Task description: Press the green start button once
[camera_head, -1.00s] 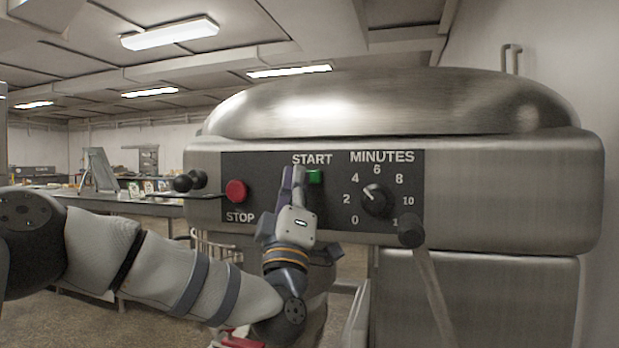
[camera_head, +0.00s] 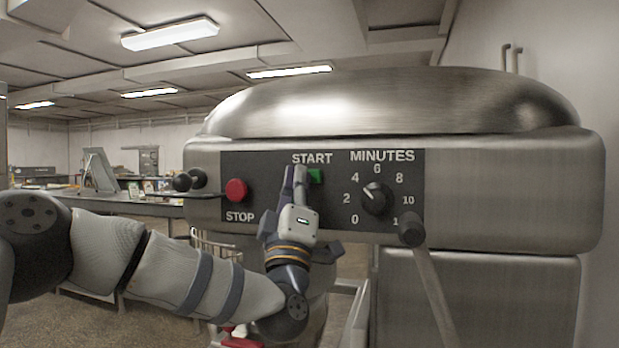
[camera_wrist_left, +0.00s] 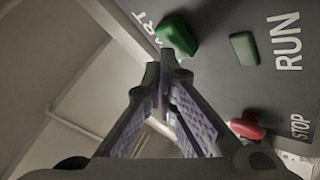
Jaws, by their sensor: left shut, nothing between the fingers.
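The green start button (camera_head: 316,176) sits on the black control panel under the word START. My left gripper (camera_head: 295,172) is shut and empty. Its fingertips are in front of the panel, just left of the button, and cover part of its left side in the head view. In the left wrist view, the start button (camera_wrist_left: 178,33) stands out just beyond the closed fingertips (camera_wrist_left: 166,62). I cannot tell whether they touch. My right gripper is not in view.
A red STOP button (camera_head: 236,190) is left of my gripper, and the minutes dial (camera_head: 374,200) is to the right. A lever with a dark knob (camera_head: 411,231) is below the dial. A small green RUN piece (camera_wrist_left: 243,48) shows in the wrist view.

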